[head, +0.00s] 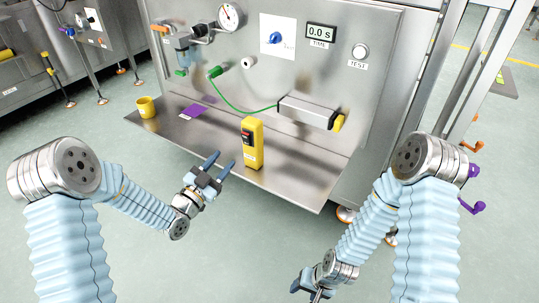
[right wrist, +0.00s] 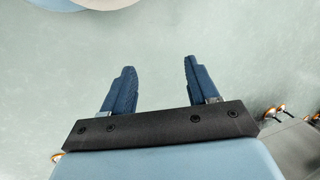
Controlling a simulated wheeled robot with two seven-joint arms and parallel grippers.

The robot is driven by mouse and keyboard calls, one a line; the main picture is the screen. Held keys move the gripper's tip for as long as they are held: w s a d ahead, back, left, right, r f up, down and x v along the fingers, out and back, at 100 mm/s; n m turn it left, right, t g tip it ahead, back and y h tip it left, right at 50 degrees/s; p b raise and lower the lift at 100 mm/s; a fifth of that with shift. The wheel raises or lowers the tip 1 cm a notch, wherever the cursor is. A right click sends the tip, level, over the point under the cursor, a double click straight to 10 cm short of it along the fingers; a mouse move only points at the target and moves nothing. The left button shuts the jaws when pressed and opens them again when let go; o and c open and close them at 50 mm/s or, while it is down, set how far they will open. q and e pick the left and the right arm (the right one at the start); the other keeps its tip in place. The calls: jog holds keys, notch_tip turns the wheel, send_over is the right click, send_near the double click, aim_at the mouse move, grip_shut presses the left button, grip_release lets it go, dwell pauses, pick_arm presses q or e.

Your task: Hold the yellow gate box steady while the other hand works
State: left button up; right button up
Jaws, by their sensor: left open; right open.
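The yellow gate box (head: 257,150) stands upright on the steel shelf (head: 300,189), with a dark and red patch on its front face and a small white label low down. My left gripper (head: 222,160) is open and empty, a short way to the left of the box, its fingers pointing towards the panel; it looks apart from the box. My right gripper (head: 304,283) is low at the bottom of the head view, well short of the shelf. In the right wrist view its two blue fingers (right wrist: 156,88) are spread, with only floor between them.
A yellow cup (head: 146,107) and a purple pad (head: 192,111) lie on the shelf's left part. A green tube (head: 238,107) runs to a silver cylinder (head: 306,110) on the panel above the box. The panel also has a gauge (head: 230,15) and a timer (head: 321,32) reading 0.0 s.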

jog(key=shift+o, duration=1.4)
jog(key=w+m, duration=0.1)
jog(key=m, duration=0.1)
jog(key=w+r+m, duration=0.1)
jog(key=w+m, duration=0.1)
jog(key=w+r+m, duration=0.1)
jog(key=m, duration=0.1)
jog(key=shift+w+d+h, duration=0.3)
jog(key=shift+d, duration=0.05)
jog(key=m+t+y, duration=0.7)
jog(key=m+y, duration=0.2)
jog(key=m, duration=0.6)
send_near(253, 149)
jog(key=d+f, duration=0.1)
jog(key=d, duration=0.2)
jog(key=x, duration=1.4)
jog(key=shift+w, duration=0.3)
jog(key=c, duration=1.2)
